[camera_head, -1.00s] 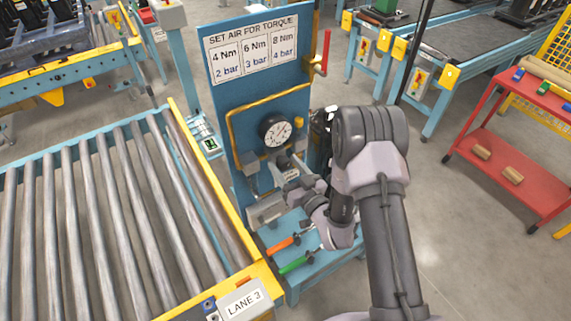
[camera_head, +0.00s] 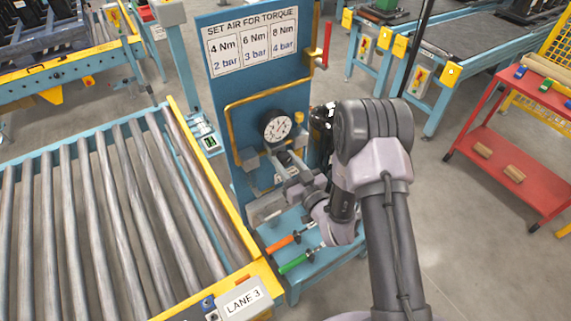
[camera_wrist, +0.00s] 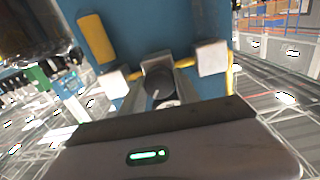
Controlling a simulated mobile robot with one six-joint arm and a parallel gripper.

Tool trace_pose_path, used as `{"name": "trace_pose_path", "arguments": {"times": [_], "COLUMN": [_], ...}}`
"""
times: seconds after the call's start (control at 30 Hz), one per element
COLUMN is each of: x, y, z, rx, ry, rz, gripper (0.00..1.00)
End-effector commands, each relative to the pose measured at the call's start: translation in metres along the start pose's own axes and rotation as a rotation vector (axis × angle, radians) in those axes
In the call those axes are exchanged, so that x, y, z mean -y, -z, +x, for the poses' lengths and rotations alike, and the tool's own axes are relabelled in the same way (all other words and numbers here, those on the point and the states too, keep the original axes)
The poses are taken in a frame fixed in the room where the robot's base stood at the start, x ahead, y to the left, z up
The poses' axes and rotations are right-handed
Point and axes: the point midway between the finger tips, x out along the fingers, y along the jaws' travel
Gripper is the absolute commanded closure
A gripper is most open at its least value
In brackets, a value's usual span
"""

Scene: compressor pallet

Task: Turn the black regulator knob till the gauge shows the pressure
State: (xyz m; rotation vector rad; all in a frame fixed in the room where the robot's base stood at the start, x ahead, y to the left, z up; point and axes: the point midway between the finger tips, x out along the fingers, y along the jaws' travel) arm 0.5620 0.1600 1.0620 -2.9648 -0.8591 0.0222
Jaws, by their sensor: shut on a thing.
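The blue panel (camera_head: 228,120) carries a sign (camera_head: 252,42) reading 4 Nm 2 bar, 6 Nm 3 bar, 8 Nm 4 bar. A round white-faced gauge (camera_head: 276,127) is mounted below the sign. Its needle is too small to read. My gripper reaches the panel just below the gauge. In the wrist view, the black regulator knob (camera_wrist: 160,84) sits between the two fingers of my gripper (camera_wrist: 162,90), which is shut on it. In the head view the knob is largely hidden by my gripper.
A yellow pipe (camera_head: 232,125) runs around the gauge. A red-handled valve (camera_head: 326,45) is at the panel's right edge. Orange-handled (camera_head: 283,243) and green-handled (camera_head: 296,262) tools lie on the shelf below my arm. A roller conveyor (camera_head: 110,220) stands left; a red cart (camera_head: 530,150) stands right.

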Motion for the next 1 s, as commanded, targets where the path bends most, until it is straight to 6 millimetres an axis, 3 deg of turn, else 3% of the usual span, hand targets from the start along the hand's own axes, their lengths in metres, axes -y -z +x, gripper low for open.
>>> {"name": "trace_pose_path", "arguments": {"times": [0.6, 1.0], "x": [0.0003, 0.001], "y": [-0.0059, -0.0028], "z": [0.0, -0.0001], "rx": [-0.019, -0.021], "ry": [0.001, 0.003], "rz": [-0.487, -0.658], "gripper": [1.0, 1.0]}}
